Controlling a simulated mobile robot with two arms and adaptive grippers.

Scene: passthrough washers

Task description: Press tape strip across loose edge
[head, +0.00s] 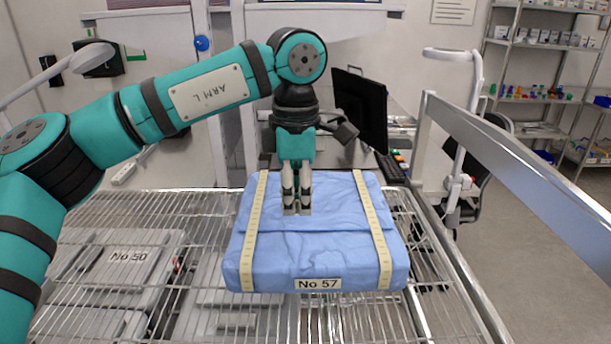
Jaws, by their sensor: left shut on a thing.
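A blue wrapped package (315,258) with the label No 57 (318,284) lies on the wire rack. A fold edge (335,230) of the wrap runs across its top. Two cream marked tape strips run front to back over it, one on the left (254,230) and one on the right (373,230). My left gripper (297,205) points straight down over the package's top middle, between these strips. Its fingers are shut on a small pale piece at the fingertips, apparently a tape strip, mostly hidden. The fingertips are at or just above the wrap, behind the fold edge. My right gripper is out of view.
The wire rack (200,205) has more grey trays below it, one labelled No 50 (128,257). A metal rail (520,190) runs along the right. A black monitor (360,108) and keyboard (390,168) stand behind the package. The rack's left part is clear on top.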

